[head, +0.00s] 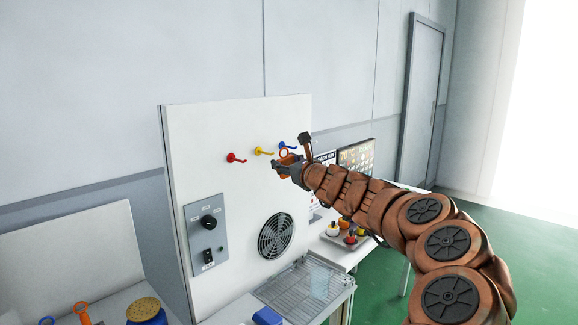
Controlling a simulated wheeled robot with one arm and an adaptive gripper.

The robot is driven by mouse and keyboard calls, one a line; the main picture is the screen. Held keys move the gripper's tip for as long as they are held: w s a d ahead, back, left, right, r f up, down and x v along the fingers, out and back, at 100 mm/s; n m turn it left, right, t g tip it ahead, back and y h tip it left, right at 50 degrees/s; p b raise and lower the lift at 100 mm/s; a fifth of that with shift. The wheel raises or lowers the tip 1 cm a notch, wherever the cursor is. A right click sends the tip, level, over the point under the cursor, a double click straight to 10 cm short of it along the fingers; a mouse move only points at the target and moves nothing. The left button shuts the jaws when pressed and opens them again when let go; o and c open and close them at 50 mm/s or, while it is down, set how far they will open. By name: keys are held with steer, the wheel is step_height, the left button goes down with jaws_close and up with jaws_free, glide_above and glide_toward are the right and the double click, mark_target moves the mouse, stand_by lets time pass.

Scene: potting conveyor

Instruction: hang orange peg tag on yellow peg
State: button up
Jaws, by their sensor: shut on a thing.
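My gripper (279,167) is in front of the upright white panel, just right of and slightly below the yellow peg (263,151). It is shut on the orange peg tag (284,154), whose ring shows above the fingers. The rest of the tag is hidden by the gripper. The yellow peg sticks out of the panel between a red peg (235,158) and a blue peg (288,145). Nothing hangs on the yellow peg. The tag's ring appears beside the yellow peg and overlaps the blue peg in the picture; its depth from the panel is unclear.
The white panel (205,140) carries a switch box (208,240) and a fan grille (276,236). A wire rack (305,284) lies below. Another orange ringed piece (82,313) and a blue jar (146,312) are at the lower left. A screen (356,155) stands behind my arm.

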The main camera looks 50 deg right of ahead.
mark_target(263, 159)
steer(key=shift+w+f+b, duration=0.2)
steer(key=shift+w+b, duration=0.5)
steer(key=shift+w, duration=1.75)
jaws_close()
steer(key=shift+w+f, duration=0.1)
steer(key=shift+w, duration=0.55)
steer(key=shift+w+f, duration=0.35)
steer(key=shift+w, duration=0.05)
steer(key=o, duration=1.1)
jaws_free()
